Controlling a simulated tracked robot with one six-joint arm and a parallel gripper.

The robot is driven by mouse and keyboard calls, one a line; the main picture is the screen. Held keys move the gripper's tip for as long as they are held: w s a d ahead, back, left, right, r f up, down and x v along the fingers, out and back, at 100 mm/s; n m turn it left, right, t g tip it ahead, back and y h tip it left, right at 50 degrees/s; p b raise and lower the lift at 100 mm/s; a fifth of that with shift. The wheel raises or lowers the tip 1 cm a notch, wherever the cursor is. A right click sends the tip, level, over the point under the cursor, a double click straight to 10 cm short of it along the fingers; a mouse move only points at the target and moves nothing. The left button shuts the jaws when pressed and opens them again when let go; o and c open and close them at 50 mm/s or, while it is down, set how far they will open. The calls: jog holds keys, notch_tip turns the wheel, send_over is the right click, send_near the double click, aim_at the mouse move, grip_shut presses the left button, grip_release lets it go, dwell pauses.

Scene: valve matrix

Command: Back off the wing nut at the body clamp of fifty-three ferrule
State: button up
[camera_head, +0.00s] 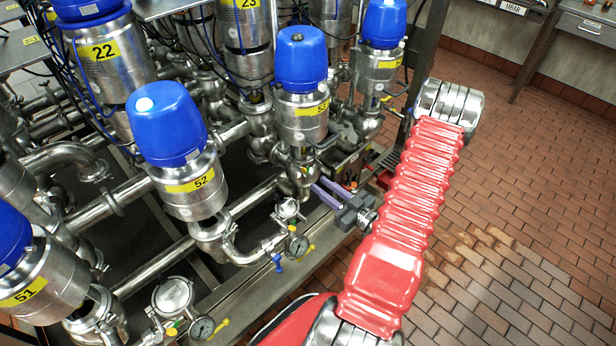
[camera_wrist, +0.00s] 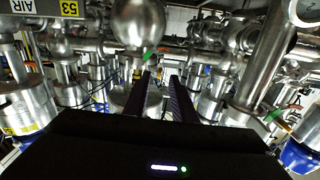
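Valve 53 (camera_head: 301,108), a steel body with a blue cap and yellow label, stands at the centre of the head view. A small green piece (camera_wrist: 148,55), which looks like a wing nut, sits beside a round steel body (camera_wrist: 138,22) just beyond my fingertips. My gripper (camera_head: 318,186) is at the lower part of valve 53. In the wrist view its two dark fingers (camera_wrist: 161,76) are apart with nothing visible between them. Contact with the green piece cannot be told.
Another blue-capped valve (camera_head: 380,62) stands behind to the right. The brick floor (camera_head: 520,200) at right is clear.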

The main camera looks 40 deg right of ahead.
aim_at(300, 171)
jog(key=w, duration=0.6)
jog(key=shift+w, duration=0.25)
jog(key=shift+a, duration=0.1)
jog(key=shift+c, duration=0.7)
grip_shut()
